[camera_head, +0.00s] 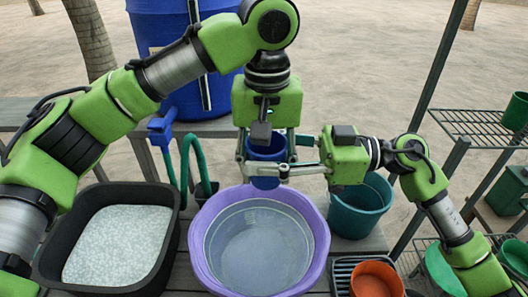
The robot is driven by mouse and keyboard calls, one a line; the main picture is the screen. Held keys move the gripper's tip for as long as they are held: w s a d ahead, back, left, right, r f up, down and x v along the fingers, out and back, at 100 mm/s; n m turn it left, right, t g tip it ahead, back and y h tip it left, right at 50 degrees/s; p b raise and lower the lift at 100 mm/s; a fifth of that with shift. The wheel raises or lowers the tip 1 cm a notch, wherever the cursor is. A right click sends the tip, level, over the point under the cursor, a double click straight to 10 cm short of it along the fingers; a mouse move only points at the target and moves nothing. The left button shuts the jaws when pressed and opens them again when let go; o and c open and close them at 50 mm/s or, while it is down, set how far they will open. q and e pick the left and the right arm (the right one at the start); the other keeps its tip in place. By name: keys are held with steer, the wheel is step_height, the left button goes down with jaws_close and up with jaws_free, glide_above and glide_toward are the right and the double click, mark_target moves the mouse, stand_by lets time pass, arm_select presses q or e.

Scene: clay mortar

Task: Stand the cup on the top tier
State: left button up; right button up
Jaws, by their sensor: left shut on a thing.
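The blue cup (266,154) is upright above the back rim of the purple basin. My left gripper (265,150) comes down over it from above and is shut on it. My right gripper (290,157) reaches in from the right, its fingers spread beside the cup; whether they touch it is unclear. The top tier (465,122) is a dark wire shelf at the far right, with a green pot (515,112) on its right part.
The purple basin (201,240) stands below the cup, with a black tub (165,250) of white grains to its left. A teal bucket (358,212) and an orange pot (375,282) stand right. A blue barrel (160,30) is behind. The top tier's left part is clear.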

arm_select(q)
steer(key=o, duration=1.2)
steer(key=shift+w, duration=0.1)
